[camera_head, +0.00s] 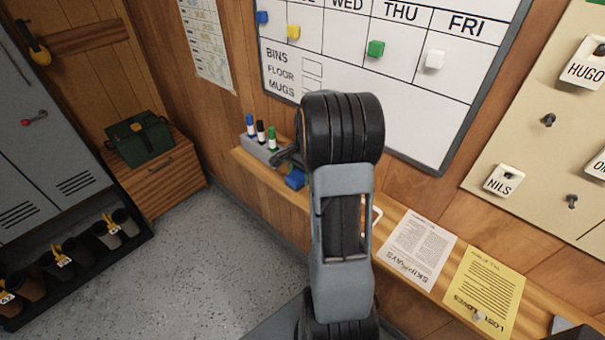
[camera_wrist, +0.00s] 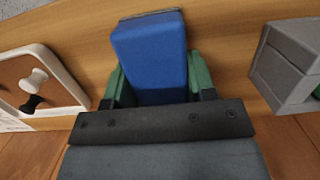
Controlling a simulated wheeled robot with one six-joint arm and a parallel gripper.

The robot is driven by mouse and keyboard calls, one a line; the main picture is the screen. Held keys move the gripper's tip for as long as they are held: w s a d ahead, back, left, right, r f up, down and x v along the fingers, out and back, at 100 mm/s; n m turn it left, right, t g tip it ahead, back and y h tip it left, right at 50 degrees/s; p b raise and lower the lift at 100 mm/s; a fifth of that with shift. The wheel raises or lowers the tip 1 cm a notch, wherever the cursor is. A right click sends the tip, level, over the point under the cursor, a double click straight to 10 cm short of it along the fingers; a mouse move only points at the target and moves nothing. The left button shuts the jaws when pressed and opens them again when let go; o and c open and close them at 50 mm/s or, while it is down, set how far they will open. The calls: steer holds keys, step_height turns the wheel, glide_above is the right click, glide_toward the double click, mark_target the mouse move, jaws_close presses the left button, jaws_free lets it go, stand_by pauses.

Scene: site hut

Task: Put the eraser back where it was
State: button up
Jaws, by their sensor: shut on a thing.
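The blue eraser (camera_wrist: 150,52) fills the middle of the wrist view, with a thin grey strip along its far edge. My gripper (camera_wrist: 152,84) is shut on it, one green pad at each side. In the head view the eraser (camera_head: 294,180) shows low over the wooden ledge (camera_head: 398,204) under the whiteboard, just right of the grey pen holder (camera_head: 262,152). My arm hides much of the gripper there. I cannot tell whether the eraser touches the ledge.
The pen holder (camera_wrist: 290,62) stands to the right in the wrist view, apart from the eraser. A pale-rimmed tray (camera_wrist: 62,72) with push pins lies left. Papers (camera_head: 418,248) cover the ledge further right. The whiteboard (camera_head: 400,118) with coloured magnets hangs above.

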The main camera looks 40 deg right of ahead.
steer(key=shift+f, duration=0.1)
steer(key=o, duration=1)
steer(key=r, duration=0.3)
steer(key=d+r, duration=0.1)
steer(key=r, duration=0.7)
steer(key=shift+w+d+r, duration=0.15)
steer(key=shift+d, duration=0.15)
steer(key=s+a+r+n+t+h, duration=0.1)
steer(key=s+a+n, duration=0.1)
steer(key=a+n, duration=0.35)
steer(key=s+a+r+n+t+h, duration=0.1)
steer(key=s+a+r+n, duration=0.1)
steer(key=a, duration=0.6)
steer(key=s+a+f+n, duration=0.1)
steer(key=s+a+n, duration=0.2)
steer(key=s+a+f+n+t, duration=0.1)
steer(key=s+a+n, duration=0.1)
steer(key=s+a+f+n+t, duration=0.1)
steer(key=s+a+n, duration=0.2)
steer(key=shift+s+a+f+n, duration=0.3)
steer(key=shift+s+a+n, duration=0.05)
